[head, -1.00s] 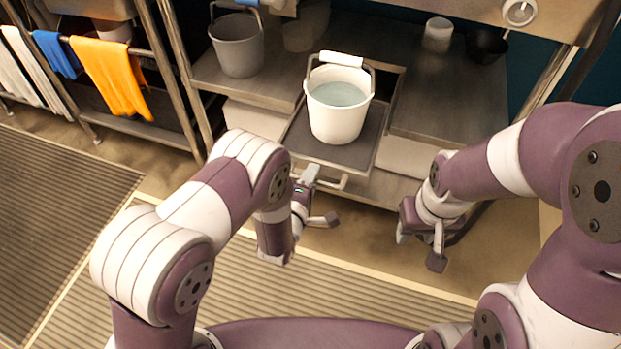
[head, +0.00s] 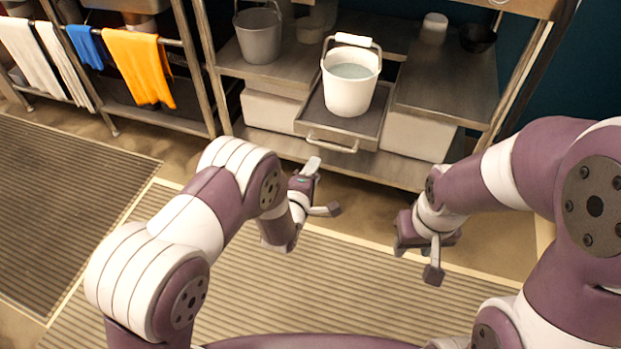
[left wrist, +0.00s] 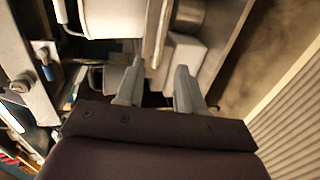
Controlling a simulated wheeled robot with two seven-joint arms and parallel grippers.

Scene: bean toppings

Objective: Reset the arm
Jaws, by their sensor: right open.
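My left gripper (head: 322,187) is in front of the pull-out tray, apart from its handle, with its fingers spread and nothing between them. In the left wrist view its two fingers (left wrist: 157,92) also stand apart and empty. My right gripper (head: 416,262) hangs over the floor mat at the right, open and empty. A white bucket (head: 347,97) with pale liquid and a raised white-gripped handle stands upright on the pull-out tray (head: 361,130). Neither gripper touches the bucket.
A grey bucket (head: 258,40) stands on the metal shelf (head: 446,92) at the left. A white cup (head: 433,28) and a dark bowl (head: 478,38) are at the back right. Towels (head: 137,68) hang on a rack at the left. Open floor lies before the shelf.

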